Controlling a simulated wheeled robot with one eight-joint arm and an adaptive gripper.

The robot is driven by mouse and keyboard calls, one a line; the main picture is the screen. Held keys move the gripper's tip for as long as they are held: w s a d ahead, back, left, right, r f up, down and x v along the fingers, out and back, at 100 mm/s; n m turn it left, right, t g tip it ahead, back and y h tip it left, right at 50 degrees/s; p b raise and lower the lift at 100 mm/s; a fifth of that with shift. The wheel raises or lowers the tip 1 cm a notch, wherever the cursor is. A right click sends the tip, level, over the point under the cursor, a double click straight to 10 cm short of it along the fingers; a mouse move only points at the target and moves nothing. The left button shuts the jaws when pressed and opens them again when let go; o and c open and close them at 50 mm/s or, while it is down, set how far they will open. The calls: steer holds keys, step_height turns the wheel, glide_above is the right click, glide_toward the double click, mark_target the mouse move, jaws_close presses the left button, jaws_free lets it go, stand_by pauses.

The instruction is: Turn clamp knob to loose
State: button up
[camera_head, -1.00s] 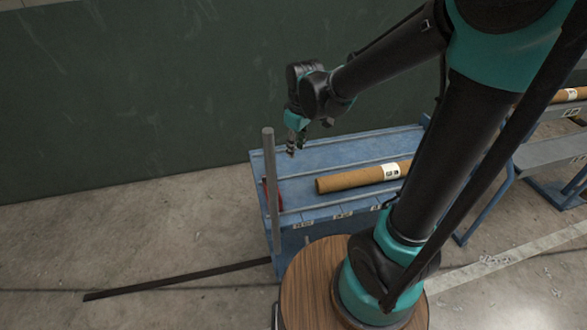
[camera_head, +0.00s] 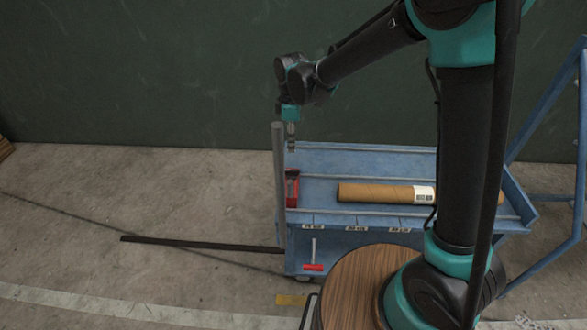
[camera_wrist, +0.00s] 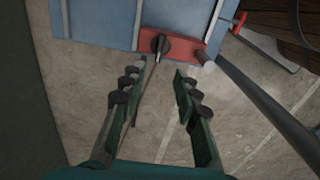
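The black clamp knob (camera_wrist: 160,44) sits on a red clamp body (camera_wrist: 182,47) at the edge of the blue bench, in the upper middle of the wrist view. Its pointer lies near upright in that picture. The red clamp also shows at the bench's left end in the head view (camera_head: 292,188), where the knob is too small to read. My gripper (camera_wrist: 164,74) is open and empty, its two fingers apart below the knob in the wrist view. In the head view my gripper (camera_head: 291,146) hangs above the clamp, close to the post. No contact with the knob shows.
A grey upright post (camera_head: 279,190) stands close beside the clamp and my gripper. A cardboard tube (camera_head: 375,193) with a white label lies on the blue bench (camera_head: 335,160). A red-ended handle (camera_head: 313,266) hangs at the bench front. A dark bar (camera_head: 200,243) extends left.

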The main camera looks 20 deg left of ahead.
mark_target(292, 170)
step_height(292, 170, down, 13)
steer(key=shift+r, duration=0.2)
stand_by(0.3)
jaws_close()
